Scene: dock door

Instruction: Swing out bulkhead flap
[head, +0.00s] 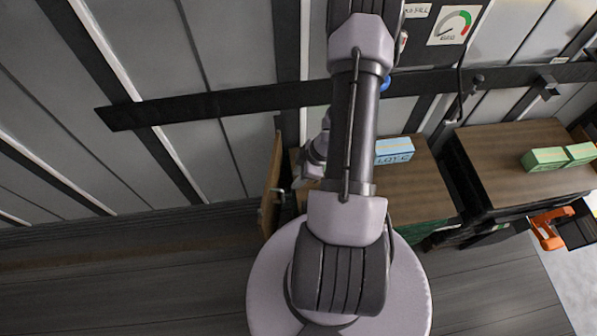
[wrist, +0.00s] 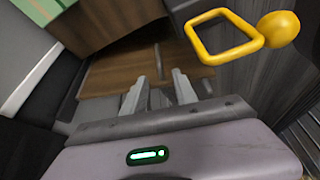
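A wooden panel (head: 271,186), which looks like the flap, stands out from the wall at the left end of the wooden-topped unit, seen nearly edge-on in the head view. A small metal fitting shows on its right side. In the wrist view, brown wood surfaces (wrist: 122,78) lie beyond the fingers; I cannot tell which of them is the flap. My gripper (wrist: 159,96) is open, its two grey fingers apart, with no thing clearly held between them. In the head view my arm hides most of the gripper and the space beside the panel.
A blue box (head: 394,151) stands on the wooden top (head: 425,185). Green boxes (head: 545,159) stand on another unit at right, near an orange tool (head: 550,228). A yellow square loop with a ball (wrist: 224,37) is close at upper right in the wrist view. Floor at left is clear.

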